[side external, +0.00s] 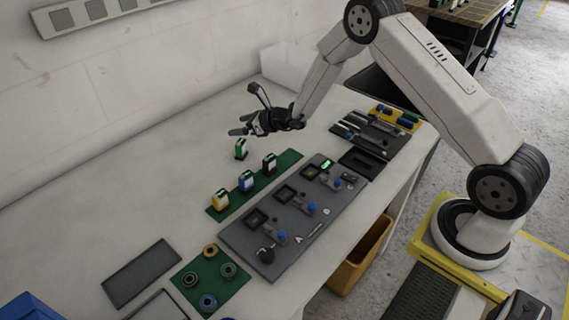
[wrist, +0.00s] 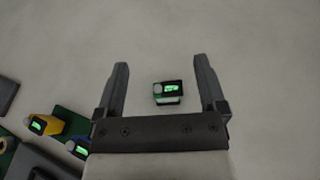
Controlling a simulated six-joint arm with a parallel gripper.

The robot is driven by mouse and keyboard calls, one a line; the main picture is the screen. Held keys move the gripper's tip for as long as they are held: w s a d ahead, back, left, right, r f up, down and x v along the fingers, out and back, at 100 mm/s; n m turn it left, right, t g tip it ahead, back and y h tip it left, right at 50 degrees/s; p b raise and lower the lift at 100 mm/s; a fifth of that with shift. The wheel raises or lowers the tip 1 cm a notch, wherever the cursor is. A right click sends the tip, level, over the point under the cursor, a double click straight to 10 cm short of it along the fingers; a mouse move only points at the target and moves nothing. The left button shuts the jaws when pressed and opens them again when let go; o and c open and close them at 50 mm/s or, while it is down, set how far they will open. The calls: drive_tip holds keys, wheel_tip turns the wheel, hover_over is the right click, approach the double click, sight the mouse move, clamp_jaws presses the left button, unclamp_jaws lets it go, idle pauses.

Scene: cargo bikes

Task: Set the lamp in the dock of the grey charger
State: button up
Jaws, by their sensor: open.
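A small green and dark lamp-like unit (side external: 241,149) stands alone on the white table, beyond the green strip. In the wrist view this unit (wrist: 168,93) shows a lit green face and lies between the two fingers, below them. My gripper (side external: 243,125) is open and empty, above and close to it; both fingers also show in the wrist view (wrist: 160,68). A long grey charger board (side external: 262,228) lies to the right of the strip, with several dark square docks. A dark piece (side external: 266,255) sits at its near end.
The green strip (side external: 235,200) holds a yellow unit (side external: 220,199), a blue one (side external: 246,181) and a dark green one (side external: 269,163). A green mat with rings (side external: 227,290) and a dark plate (side external: 140,273) lie nearer. The table left of the lone unit is clear.

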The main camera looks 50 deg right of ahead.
drive_tip(key=s+a+r+n+g+y, duration=0.1)
drive_tip(key=s+a+r+n+g, duration=0.1)
drive_tip(key=s+a+n+g, duration=0.35)
drive_tip(key=s+a+r+n+g+y, duration=0.1)
drive_tip(key=s+a+r+n+g, duration=0.15)
drive_tip(key=s+n, duration=0.6)
drive_tip(key=s+d+r+n+g+h, duration=0.1)
drive_tip(key=s+d+r+n+h, duration=0.1)
drive_tip(key=s+n, duration=0.6)
drive_tip(key=s+d+r+n+h, duration=0.2)
drive_tip(key=s+d+n+h, duration=0.2)
drive_tip(key=s+n, duration=0.5)
drive_tip(key=shift+s+r+n+g+h, duration=0.25)
drive_tip(key=shift+s+g+h, duration=0.2)
drive_tip(key=shift+s, duration=0.4)
drive_tip(key=shift+o, duration=0.5)
